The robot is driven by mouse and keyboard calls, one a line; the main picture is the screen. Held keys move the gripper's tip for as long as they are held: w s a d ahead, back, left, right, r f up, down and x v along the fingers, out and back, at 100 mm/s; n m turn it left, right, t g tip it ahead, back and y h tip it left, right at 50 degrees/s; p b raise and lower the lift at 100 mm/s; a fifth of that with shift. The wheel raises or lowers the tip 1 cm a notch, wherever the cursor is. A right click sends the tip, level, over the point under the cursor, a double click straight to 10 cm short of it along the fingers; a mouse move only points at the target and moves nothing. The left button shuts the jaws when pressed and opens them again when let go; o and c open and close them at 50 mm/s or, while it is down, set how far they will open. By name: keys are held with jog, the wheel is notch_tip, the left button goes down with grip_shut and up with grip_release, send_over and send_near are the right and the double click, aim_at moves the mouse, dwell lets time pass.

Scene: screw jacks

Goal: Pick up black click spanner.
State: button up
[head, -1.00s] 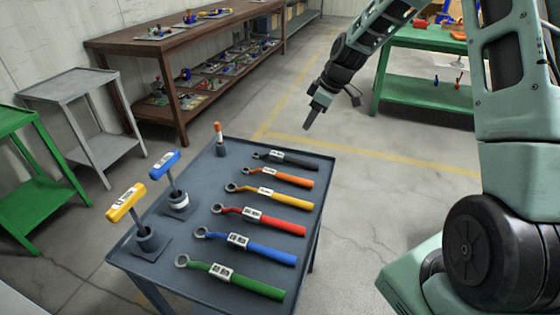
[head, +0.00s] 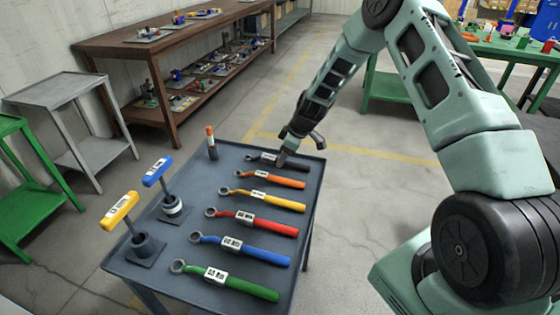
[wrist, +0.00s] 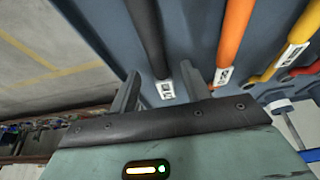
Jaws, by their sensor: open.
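The black click spanner (head: 298,164) lies at the far edge of the grey table, its ring end to the left and its handle to the right. In the wrist view my gripper (wrist: 160,88) is open, with one finger on each side of the line of the black spanner (wrist: 147,35). Its white label (wrist: 166,90) shows between the fingers. I cannot tell whether the fingers touch it.
The orange spanner (head: 286,182) lies nearest, beside the right finger in the wrist view (wrist: 235,30). Yellow (head: 284,202), red (head: 275,228), blue (head: 262,255) and green (head: 248,287) spanners follow on the table (head: 190,285). An orange-topped post (head: 211,142) and two T-handled tools stand to the left.

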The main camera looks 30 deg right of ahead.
jog(key=shift+x, duration=1)
grip_shut()
jog(key=shift+r, duration=0.1)
